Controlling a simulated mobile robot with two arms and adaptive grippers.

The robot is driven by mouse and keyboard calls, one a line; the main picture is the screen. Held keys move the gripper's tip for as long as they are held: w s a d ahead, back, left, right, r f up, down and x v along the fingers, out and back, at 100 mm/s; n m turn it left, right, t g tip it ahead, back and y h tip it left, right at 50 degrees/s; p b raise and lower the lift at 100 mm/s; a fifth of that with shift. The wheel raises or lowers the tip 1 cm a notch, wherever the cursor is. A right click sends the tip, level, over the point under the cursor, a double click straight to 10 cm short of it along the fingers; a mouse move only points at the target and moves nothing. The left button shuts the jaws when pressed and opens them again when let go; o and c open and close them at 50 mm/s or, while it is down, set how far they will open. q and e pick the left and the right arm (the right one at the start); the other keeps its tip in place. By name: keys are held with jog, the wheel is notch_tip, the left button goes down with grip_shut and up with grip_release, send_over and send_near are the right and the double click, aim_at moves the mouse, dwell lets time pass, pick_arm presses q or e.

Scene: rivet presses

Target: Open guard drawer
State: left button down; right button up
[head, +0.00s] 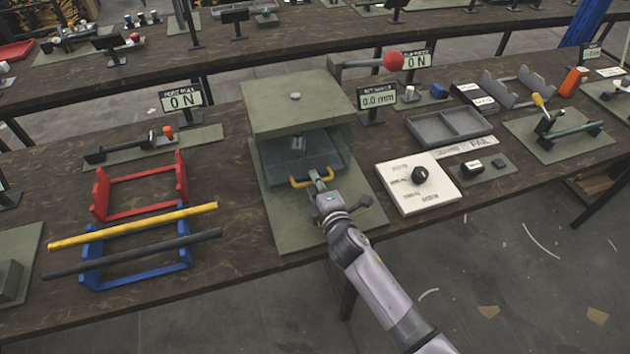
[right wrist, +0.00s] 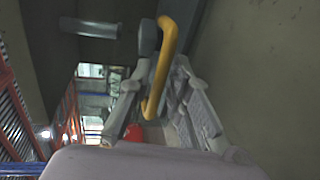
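The guard drawer (head: 338,160) is a clear, greenish box under the thick grey-green top plate of the press (head: 297,115). A yellow handle (head: 298,182) sits on its front face; the handle also shows large in the right wrist view (right wrist: 163,70). My right gripper (head: 320,177) is at the handle, coming from the front. In the right wrist view its two fingers (right wrist: 164,72) close in on either side of the handle bar, and it looks shut on it. How far the drawer stands out is hard to tell. My left gripper is not in view.
A red-knobbed lever (head: 393,62) stands behind the press on the right. A white dial panel (head: 420,185) lies right of the press plate. Red (head: 140,193) and blue (head: 135,277) racks with yellow and black bars are on the left. The plate in front is clear except for my arm.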

jog(key=shift+w+a, duration=0.1)
jog(key=shift+w, duration=0.15)
jog(key=shift+c, duration=0.4)
grip_shut()
